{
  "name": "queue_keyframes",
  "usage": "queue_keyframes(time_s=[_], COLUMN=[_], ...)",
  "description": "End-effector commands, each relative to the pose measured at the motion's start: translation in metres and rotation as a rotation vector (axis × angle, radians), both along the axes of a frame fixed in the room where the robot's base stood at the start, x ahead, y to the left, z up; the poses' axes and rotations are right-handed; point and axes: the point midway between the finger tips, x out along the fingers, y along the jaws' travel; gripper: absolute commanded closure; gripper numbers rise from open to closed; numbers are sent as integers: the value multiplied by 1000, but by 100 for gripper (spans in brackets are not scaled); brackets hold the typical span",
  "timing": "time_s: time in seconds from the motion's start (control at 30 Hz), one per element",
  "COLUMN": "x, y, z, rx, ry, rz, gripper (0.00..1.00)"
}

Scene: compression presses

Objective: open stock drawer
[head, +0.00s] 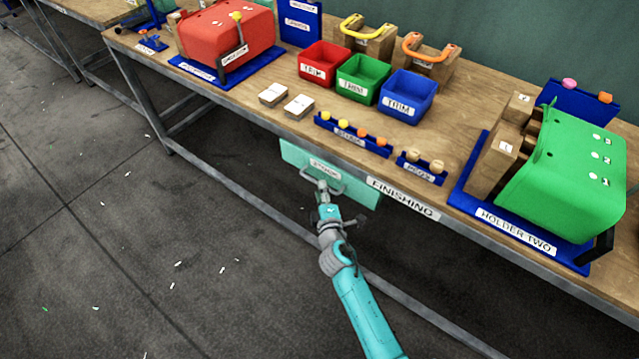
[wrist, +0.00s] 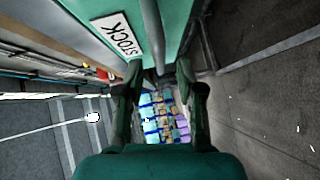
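The stock drawer has a flat teal front (head: 292,154) with a white STOCK label and a grey bar handle (head: 339,189). It hangs under the front edge of the workbench. I see no clear gap behind its front. In the wrist view the teal front (wrist: 175,22) and its label (wrist: 118,36) fill the top. My gripper (head: 323,187) is at the handle, coming from the front and below. In the wrist view my gripper's two fingers (wrist: 160,78) stand apart with a wide gap. Part of the handle lies near the fingertips; whether they touch it I cannot tell.
On the workbench (head: 235,105) above are red, green and blue bins (head: 408,96), a blue rack of colored knobs (head: 352,134), a small peg rack (head: 420,167), a red press (head: 226,42) and a green press (head: 566,175). A lower rail (head: 235,198) runs beneath.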

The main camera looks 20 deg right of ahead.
Motion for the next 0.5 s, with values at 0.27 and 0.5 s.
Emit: queue_keyframes(time_s=[0.27,0.5], x=[30,35], y=[-5,-6], z=[-4,-5], rx=[0,0], ry=[-1,0], rz=[0,0], gripper=[63,63])
